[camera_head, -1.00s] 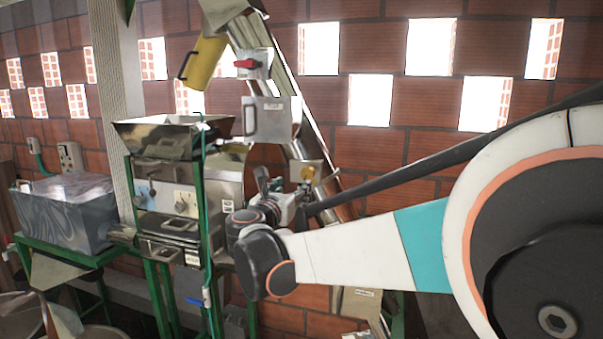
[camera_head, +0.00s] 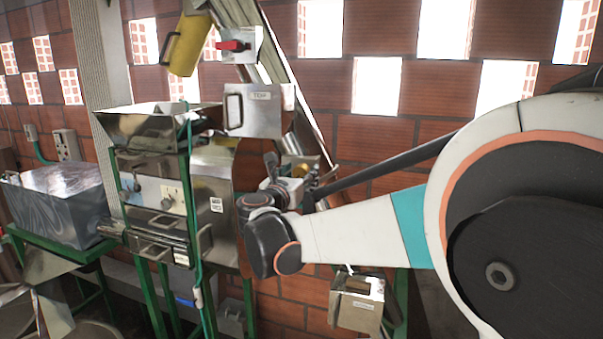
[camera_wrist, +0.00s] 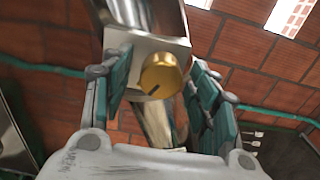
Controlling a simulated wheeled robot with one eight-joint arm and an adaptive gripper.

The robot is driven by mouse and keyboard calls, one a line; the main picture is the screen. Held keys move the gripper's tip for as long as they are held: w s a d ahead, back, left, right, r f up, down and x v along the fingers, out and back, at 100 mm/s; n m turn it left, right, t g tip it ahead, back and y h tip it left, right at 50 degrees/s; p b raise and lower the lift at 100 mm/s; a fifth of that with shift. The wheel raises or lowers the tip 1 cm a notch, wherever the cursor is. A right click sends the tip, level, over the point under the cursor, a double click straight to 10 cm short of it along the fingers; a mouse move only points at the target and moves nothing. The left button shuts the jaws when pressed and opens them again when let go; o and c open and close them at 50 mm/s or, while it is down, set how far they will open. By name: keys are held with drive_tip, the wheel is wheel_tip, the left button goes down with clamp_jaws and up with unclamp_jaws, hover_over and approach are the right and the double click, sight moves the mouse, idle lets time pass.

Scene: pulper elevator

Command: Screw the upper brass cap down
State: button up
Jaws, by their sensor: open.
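In the wrist view a round brass cap (camera_wrist: 160,75), with a dark slot line on its face, sits on the lower front of a pale metal box (camera_wrist: 122,72). The fingers look apart from the cap, and nothing is held. In the head view my gripper (camera_head: 292,180) is small and partly hidden by my arm, close to the sloping metal tube. The cap is mostly hidden there.
A steel machine with a hopper (camera_head: 158,122) stands on a green frame left of my arm. A grey bin (camera_head: 58,205) is further left. A yellow cylinder (camera_head: 187,45) and a red-handled switch (camera_head: 233,45) are above. A small metal box (camera_head: 357,300) is below my arm.

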drive_tip(key=shift+s, duration=0.1)
drive_tip(key=shift+c, duration=0.5)
drive_tip(key=c, duration=1)
drive_tip(key=shift+o, duration=0.2)
drive_tip(key=shift+m+b, duration=0.4)
drive_tip(key=shift+m, duration=0.2)
drive_tip(key=o, duration=1.1)
drive_tip(key=shift+c, duration=0.2)
drive_tip(key=shift+r+n+p, duration=0.1)
drive_tip(key=shift+n+p, duration=0.2)
